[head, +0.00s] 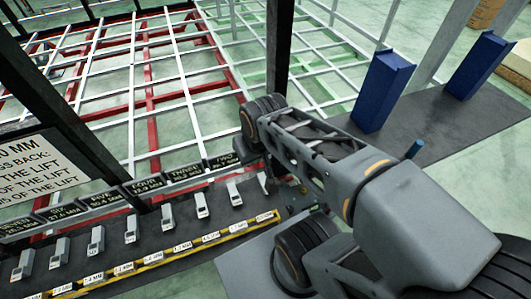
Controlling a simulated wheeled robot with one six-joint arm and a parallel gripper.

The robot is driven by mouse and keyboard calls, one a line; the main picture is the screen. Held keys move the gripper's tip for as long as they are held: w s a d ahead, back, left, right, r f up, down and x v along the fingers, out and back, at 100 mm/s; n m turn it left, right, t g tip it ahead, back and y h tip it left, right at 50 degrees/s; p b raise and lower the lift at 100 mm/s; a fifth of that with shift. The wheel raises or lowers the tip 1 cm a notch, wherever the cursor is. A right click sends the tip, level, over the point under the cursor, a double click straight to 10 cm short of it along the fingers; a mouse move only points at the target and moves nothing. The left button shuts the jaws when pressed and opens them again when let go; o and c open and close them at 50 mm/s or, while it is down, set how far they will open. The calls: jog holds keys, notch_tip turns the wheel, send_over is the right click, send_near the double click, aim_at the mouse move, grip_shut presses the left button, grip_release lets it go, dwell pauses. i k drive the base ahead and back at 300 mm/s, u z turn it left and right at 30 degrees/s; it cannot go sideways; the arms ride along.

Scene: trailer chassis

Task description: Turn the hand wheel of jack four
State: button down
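A dark sign reading FOUR (147,185) stands in a row of similar signs along the edge of the frame. Grey upright units with small displays stand in a row in front of the signs; one (131,229) is below the sign for four. I cannot make out the hand wheel of jack four or tell which unit belongs to it. My arm reaches from the lower right to the middle, its far end right of the sign for two. Small dark parts show beneath that end, partly hidden by the arm; I cannot make out the gripper's fingers or anything held.
A yellow strip with millimetre labels (150,262) runs before the grey units. A dark post (66,118) and a large sign (45,168) stand at left. The red and white chassis frame (150,90) lies behind. Blue blocks (382,92) stand on a dark strip at right.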

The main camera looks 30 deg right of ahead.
aim_at(290, 208)
jog(key=k, duration=0.5)
jog(key=u, duration=1.2)
jog(key=k, duration=1.05)
jog(key=z, duration=1.45)
jog(key=i, duration=0.5)
jog(key=u, duration=0.05)
